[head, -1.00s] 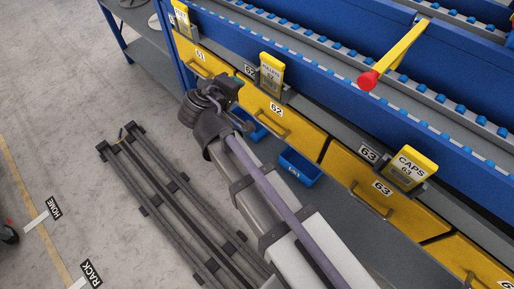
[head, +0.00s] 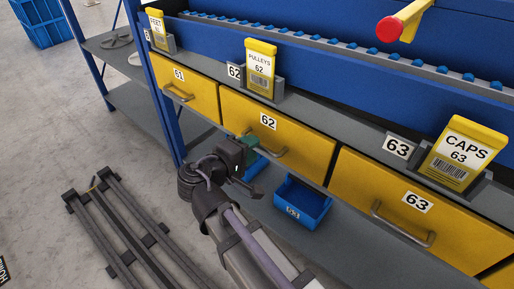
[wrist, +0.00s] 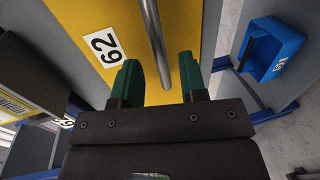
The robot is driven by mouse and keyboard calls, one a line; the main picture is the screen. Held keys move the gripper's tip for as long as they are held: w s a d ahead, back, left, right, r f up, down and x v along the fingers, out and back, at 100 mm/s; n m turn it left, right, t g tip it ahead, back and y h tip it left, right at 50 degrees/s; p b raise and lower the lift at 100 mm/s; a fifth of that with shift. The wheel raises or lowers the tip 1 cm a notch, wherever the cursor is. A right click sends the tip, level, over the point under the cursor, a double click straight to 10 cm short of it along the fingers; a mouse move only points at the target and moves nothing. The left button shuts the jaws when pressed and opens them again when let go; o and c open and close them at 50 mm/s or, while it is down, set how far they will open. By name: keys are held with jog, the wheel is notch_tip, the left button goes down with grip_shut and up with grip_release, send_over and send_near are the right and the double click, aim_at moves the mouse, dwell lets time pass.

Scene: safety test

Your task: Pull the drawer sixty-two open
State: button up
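Drawer sixty-two (head: 300,142) is a yellow front with a white "62" label, flush with its neighbours and shut. Its grey bar handle (head: 272,152) is partly hidden by my gripper in the head view. In the wrist view the two green fingers of my gripper (wrist: 163,78) are wide apart. The handle (wrist: 154,40) runs between them, with a gap on both sides. The yellow drawer front (wrist: 100,20) with its "62" lies behind it. I cannot tell how deep the bar sits between the fingers.
Yellow drawers 61 (head: 200,92) and 63 (head: 365,185) flank it. A card "PULLEYS 62" (head: 260,65) stands above. A blue bin (head: 300,203) sits on the shelf below; it also shows in the wrist view (wrist: 268,48). A red-tipped yellow lever (head: 400,22) juts out above.

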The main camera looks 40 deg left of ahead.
jog(key=shift+x, duration=1.55)
jog(key=shift+c, duration=0.5)
grip_shut()
